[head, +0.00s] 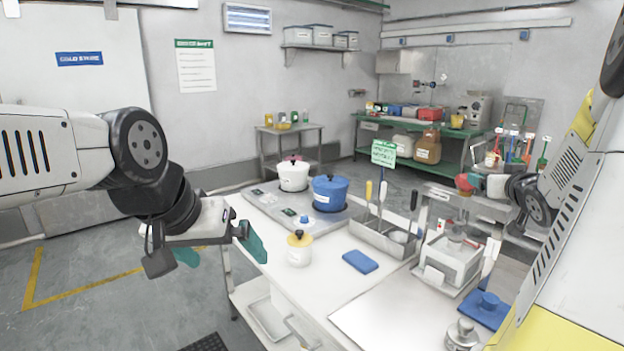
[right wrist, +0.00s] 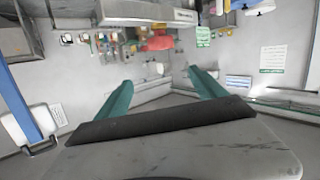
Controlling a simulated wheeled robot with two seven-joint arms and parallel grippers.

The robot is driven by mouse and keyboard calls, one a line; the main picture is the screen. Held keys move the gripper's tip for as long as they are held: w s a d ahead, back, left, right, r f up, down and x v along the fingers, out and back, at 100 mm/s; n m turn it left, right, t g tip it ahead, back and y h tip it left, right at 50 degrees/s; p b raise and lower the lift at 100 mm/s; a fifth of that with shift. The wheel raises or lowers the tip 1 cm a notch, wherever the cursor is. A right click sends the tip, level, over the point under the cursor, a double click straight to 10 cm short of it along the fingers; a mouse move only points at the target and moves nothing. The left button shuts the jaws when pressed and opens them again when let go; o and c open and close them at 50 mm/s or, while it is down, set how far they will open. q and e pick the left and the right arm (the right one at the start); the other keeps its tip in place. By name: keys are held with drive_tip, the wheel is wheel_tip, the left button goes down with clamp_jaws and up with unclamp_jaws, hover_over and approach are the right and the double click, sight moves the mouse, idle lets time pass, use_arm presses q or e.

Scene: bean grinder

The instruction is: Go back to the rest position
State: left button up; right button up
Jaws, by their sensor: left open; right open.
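My left gripper (head: 221,250) is in the head view at the left, its two teal fingers spread apart with nothing between them. It hangs in the air just left of the white table (head: 310,295), near a small white jar with a yellow lid (head: 299,252). My right gripper (right wrist: 160,83) shows in the right wrist view, its teal fingers wide apart and empty. In the head view my right arm comes in from the right, and its fingers are not clearly visible there.
A blue pot (head: 329,194) and a white pot (head: 293,176) stand on a grey cooktop. A utensil tray (head: 372,238), blue sponge (head: 360,261) and white boxy device (head: 449,262) are on the table. Open floor (head: 100,290) lies at left.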

drive_tip(key=s+a+f+g+y, duration=0.1)
drive_tip(key=s+a+g, duration=0.2)
drive_tip(key=s+a, duration=0.4)
drive_tip(key=s+a+f+n+g+y, duration=0.1)
drive_tip(key=s+a+g+y, duration=0.1)
drive_tip(key=s+a, duration=0.6)
drive_tip(key=s+a+f+n+g+y, duration=0.1)
drive_tip(key=s+a+g, duration=0.3)
drive_tip(key=s+a, duration=0.4)
drive_tip(key=a+y, duration=0.1)
drive_tip(key=a, duration=0.5)
drive_tip(key=shift+s+a+f, duration=0.15)
drive_tip(key=shift+s+f, duration=0.1)
drive_tip(key=shift+f, duration=0.15)
